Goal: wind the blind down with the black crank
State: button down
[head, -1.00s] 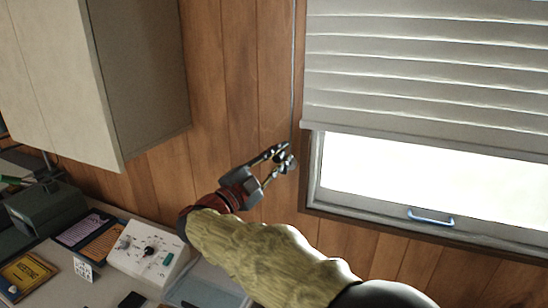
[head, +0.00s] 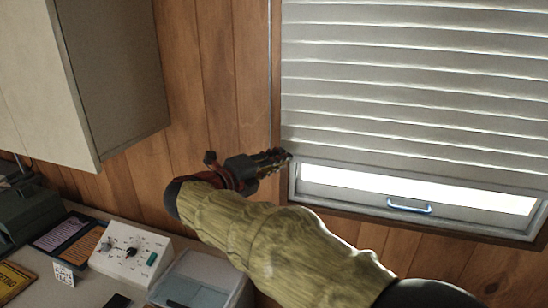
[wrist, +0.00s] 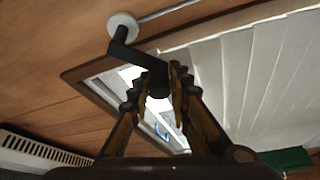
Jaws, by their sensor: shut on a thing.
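The black crank (wrist: 130,50) runs from a round white mount (wrist: 123,25) on the wood wall in the wrist view. My gripper (wrist: 160,82) is shut on the crank's handle end, with a finger on each side of it. In the head view my gripper (head: 284,157) is at the left edge of the window, near the blind's lower left corner; the crank is not clearly visible there. The pale slatted blind (head: 410,95) covers most of the window. A bright strip of glass (head: 440,188) shows below its bottom edge.
A blue handle (head: 409,206) sits on the lower window frame. A wall cabinet (head: 110,75) hangs at the upper left. Below it, a desk carries a white control box (head: 130,250) and a pale tray (head: 195,280). The wood wall between cabinet and window is clear.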

notch_tip(320, 180, down, 6)
jog(key=m+y, duration=0.6)
jog(key=m, duration=0.3)
jog(key=shift+m, duration=0.3)
jog(key=shift+r, duration=0.1)
dwell(0.4)
jog(key=c, duration=2)
grip_release()
jog(key=shift+w+a, duration=0.15)
jog(key=o, duration=0.3)
jog(key=shift+f, duration=0.25)
jog(key=v, duration=1.2)
